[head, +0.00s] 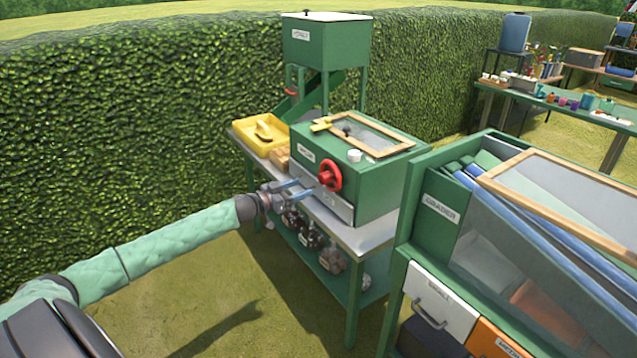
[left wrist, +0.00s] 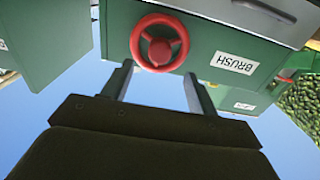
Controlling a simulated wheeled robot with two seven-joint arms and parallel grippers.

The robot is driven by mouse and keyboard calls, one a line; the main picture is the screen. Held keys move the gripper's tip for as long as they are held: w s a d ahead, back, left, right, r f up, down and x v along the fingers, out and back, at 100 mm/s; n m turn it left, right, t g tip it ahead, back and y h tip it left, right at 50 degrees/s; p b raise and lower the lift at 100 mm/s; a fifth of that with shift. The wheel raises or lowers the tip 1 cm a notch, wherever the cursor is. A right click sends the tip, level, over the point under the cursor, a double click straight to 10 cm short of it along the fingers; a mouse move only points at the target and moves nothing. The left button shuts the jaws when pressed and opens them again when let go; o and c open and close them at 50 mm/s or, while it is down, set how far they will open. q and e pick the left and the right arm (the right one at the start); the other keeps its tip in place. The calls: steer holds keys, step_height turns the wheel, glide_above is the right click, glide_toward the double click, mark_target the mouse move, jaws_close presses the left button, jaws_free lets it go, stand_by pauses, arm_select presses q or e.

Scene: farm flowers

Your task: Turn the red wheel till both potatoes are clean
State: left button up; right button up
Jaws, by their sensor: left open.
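The red wheel (head: 330,176) is on the front of a green box machine (head: 372,186) on a metal-topped table. In the left wrist view the red wheel (left wrist: 159,43) sits just beyond and between my fingertips, beside a label reading BRUSH (left wrist: 233,63). My left gripper (head: 303,189) is open and faces the wheel from the left; its fingers (left wrist: 158,78) show apart, with nothing held. I cannot tell whether they touch the rim. The potatoes do not show clearly; the wood-framed lid (head: 372,135) covers the machine's top. My right gripper is out of view.
A yellow tray (head: 246,139) stands on the table left of the machine, with a green hopper (head: 326,52) behind. Grass lies open at the front left.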

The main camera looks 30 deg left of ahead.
mark_target(321, 180)
arm_select(q)
steer(key=shift+p+x, duration=0.75)
steer(key=shift+x, duration=3.1)
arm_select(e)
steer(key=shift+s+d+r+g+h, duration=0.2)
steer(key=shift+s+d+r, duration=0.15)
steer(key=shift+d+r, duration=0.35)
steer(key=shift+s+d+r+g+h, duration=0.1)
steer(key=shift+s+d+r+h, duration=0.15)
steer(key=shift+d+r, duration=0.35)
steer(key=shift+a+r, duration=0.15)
arm_select(q)
steer(key=c, duration=1)
